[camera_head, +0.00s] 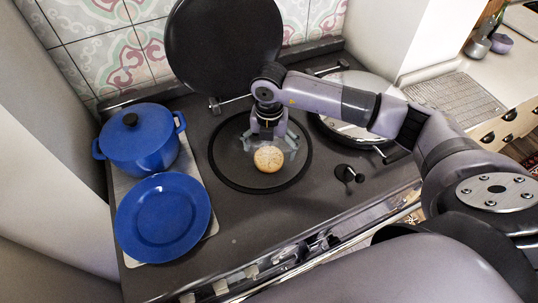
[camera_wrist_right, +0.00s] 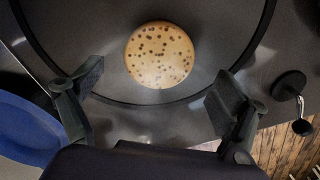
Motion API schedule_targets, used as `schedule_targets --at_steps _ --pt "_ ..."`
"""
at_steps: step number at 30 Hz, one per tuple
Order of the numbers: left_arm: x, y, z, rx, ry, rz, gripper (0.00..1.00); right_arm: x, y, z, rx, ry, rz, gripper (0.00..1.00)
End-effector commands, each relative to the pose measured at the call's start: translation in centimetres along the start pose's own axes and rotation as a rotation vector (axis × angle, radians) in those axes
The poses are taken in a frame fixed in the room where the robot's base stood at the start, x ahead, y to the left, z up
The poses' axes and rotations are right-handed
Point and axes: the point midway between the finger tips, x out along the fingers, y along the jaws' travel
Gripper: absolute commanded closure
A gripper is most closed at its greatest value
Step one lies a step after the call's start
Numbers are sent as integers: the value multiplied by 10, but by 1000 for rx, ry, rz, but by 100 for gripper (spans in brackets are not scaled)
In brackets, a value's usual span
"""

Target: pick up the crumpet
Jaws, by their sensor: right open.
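The crumpet (camera_head: 268,159) is a round, pale tan disc with small brown holes. It lies flat on the dark round hotplate (camera_head: 227,170) of the range. It also shows in the right wrist view (camera_wrist_right: 160,55), just beyond the fingertips. My right gripper (camera_head: 271,143) is at the crumpet's far side in the head view. Its fingers (camera_wrist_right: 155,92) are open and spread wide, with nothing between them in the wrist view. I cannot tell how high the fingertips are above the hotplate. My left gripper is not in view.
A blue lidded pot (camera_head: 140,150) and a blue plate (camera_head: 145,222) stand on the left. A raised black lid (camera_head: 225,40) is behind the hotplate. A closed silver lid (camera_head: 350,85) is to the right, partly behind my arm. A small black-topped fitting (camera_head: 346,173) stands nearer the front.

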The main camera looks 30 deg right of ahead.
Motion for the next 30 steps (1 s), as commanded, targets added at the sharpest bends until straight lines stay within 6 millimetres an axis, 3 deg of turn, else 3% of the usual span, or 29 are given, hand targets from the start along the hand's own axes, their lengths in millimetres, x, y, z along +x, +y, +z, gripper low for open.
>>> schedule_targets --at_steps 2,7,15,30 --pt "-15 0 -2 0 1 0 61 8 1 1 2 4 -3 8" --pt "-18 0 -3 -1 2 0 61 30 1 1 0 2 0 8" --pt "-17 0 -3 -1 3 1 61 34 1 2 0 0 1 8" --pt "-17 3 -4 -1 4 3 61 34 1 2 0 0 0 41"
